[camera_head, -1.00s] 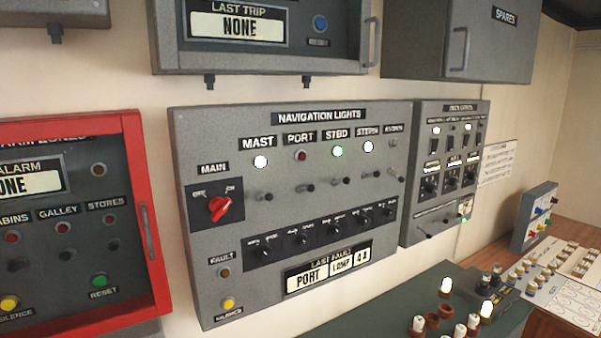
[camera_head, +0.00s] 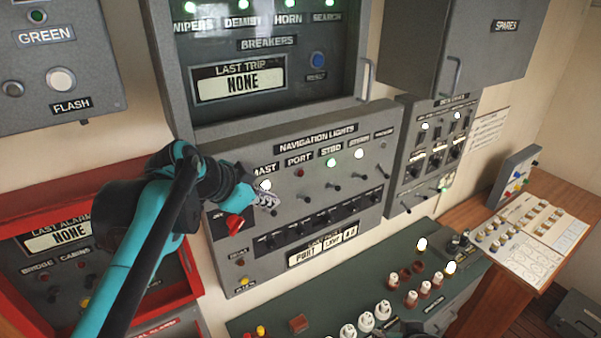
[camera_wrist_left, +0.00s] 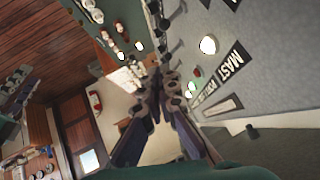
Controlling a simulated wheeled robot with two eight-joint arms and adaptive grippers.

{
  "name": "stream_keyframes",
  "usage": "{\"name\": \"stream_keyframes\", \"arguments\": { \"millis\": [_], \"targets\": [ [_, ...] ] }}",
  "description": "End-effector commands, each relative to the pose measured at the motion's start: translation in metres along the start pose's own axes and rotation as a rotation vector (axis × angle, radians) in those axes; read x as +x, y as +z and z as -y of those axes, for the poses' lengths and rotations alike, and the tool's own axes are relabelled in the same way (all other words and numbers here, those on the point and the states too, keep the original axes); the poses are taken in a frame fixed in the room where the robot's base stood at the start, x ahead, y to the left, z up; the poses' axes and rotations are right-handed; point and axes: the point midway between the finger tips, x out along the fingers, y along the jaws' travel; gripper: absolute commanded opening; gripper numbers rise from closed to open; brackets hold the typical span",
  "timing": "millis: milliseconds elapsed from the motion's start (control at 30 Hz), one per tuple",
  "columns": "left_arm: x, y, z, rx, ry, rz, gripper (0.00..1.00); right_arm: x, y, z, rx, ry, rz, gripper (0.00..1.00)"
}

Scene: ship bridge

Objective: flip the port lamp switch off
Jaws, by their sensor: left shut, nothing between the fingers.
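The grey navigation lights panel (camera_head: 230,262) is on the wall. Its PORT column has a dull red lamp (camera_head: 299,173) and, below it, the port switch (camera_head: 303,198), a small dark lever whose setting I cannot tell. My left gripper (camera_head: 268,201) is shut and empty in front of the panel, left of the port switch and below the lit MAST lamp (camera_head: 265,184), partly covering the mast switch. Contact with the panel cannot be told. The left wrist view shows the closed fingers (camera_wrist_left: 158,84) beside the panel, near the MAST label (camera_wrist_left: 233,60). My right gripper is out of view.
The stbd switch (camera_head: 333,187) is right of the port switch. A red MAIN knob (camera_head: 234,226) is under my gripper. A breaker cabinet (camera_head: 270,118) juts out above, and a red-framed alarm panel (camera_head: 178,293) is at left. A green console (camera_head: 330,312) with knobs lies below.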

Motion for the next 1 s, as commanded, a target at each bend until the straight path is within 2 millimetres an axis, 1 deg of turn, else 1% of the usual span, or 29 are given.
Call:
{"name": "stream_keyframes", "arguments": {
  "millis": [33, 167, 500, 600, 667, 767, 1000],
  "targets": [
    [-0.008, -0.013, 0.008, 0.017, 0.002, -0.009, 0.0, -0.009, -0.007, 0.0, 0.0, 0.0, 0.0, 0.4],
    [-0.012, -0.023, 0.014, 0.05, 0.005, -0.023, 0.0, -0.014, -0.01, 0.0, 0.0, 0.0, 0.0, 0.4],
    [-0.011, -0.023, 0.014, 0.055, 0.006, -0.025, 0.0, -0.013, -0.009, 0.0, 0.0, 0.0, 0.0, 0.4],
    [-0.008, -0.023, 0.015, 0.056, 0.006, -0.025, 0.0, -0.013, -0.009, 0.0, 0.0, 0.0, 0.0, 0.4],
    [-0.003, -0.024, 0.015, 0.056, 0.006, -0.025, 0.0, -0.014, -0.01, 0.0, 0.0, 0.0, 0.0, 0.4],
    [0.011, -0.025, 0.014, 0.057, 0.007, -0.026, 0.0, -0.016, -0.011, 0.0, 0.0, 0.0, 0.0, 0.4],
    [0.061, -0.027, 0.014, 0.057, 0.007, -0.026, 0.0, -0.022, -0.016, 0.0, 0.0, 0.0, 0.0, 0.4]
  ]
}}
